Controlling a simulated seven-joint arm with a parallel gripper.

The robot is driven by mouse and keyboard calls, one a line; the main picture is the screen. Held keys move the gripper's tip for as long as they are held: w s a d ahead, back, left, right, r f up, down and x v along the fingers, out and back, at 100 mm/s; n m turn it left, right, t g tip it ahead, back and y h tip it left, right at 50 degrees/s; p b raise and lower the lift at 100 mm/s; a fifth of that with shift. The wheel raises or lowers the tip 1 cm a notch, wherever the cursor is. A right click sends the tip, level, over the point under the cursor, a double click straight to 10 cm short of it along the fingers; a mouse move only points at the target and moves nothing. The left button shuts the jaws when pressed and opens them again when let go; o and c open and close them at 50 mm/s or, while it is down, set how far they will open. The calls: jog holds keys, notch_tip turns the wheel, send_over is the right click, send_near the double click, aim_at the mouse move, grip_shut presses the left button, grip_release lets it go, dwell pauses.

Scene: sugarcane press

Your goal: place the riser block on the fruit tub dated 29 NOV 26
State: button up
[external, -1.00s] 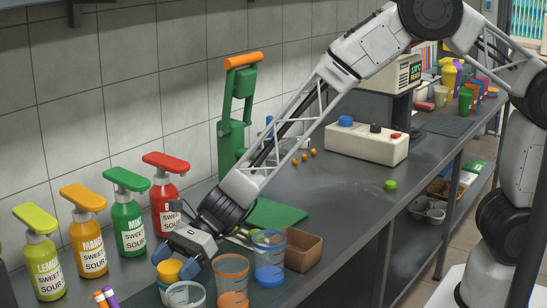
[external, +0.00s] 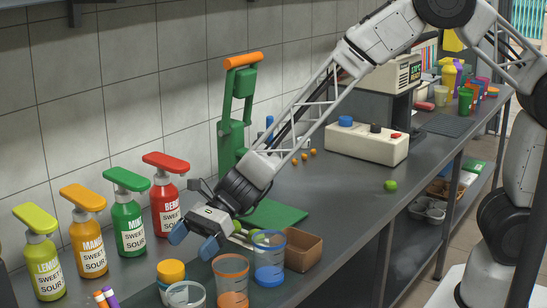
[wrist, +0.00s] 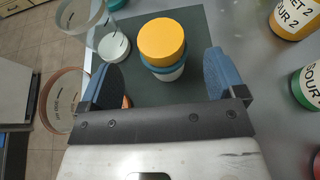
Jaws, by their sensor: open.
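A round yellow block (external: 171,267), which looks like the riser block, sits flat on a small tub with a blue rim and whitish body. In the wrist view the yellow block (wrist: 162,40) is on top of the tub (wrist: 169,73), between and beyond my fingers. No date can be read on this tub. My gripper (external: 194,241) is open and empty, above and behind the stack in the external view. Both blue finger pads also show in the wrist view (wrist: 160,65), apart from the block.
Clear cups with white (external: 185,292), orange (external: 231,268) and blue (external: 269,239) rims stand close by. A brown box (external: 304,250) is beside them. Several sauce pump bottles (external: 128,225) line the wall side. A green press (external: 234,115) stands behind.

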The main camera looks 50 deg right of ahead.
jog(key=v, duration=0.5)
jog(key=shift+d+r, duration=0.15)
jog(key=shift+d, duration=0.25)
dwell(0.6)
jog(key=s+d+r+n+h, duration=0.3)
jog(key=s+d+r+n, duration=0.3)
jog(key=d, duration=0.4)
jog(key=s+d+r+n+h, duration=0.2)
jog(key=s+d+r+n, duration=0.1)
jog(key=d+r, duration=0.6)
jog(key=s+d+r+n+t+h, duration=0.1)
jog(key=s+d+n+h, duration=0.3)
jog(key=s+d, duration=0.5)
jog(key=s+d+r+n+t+h, duration=0.1)
jog(key=s+d+r+n+h, duration=0.2)
jog(key=s+d, duration=0.7)
jog(key=d+n+h, duration=0.1)
jog(key=d, duration=0.6)
jog(key=shift+d+r+n+t+h, duration=0.2)
jog(key=shift+n+t+h, duration=0.1)
jog(key=shift+n+h, duration=0.1)
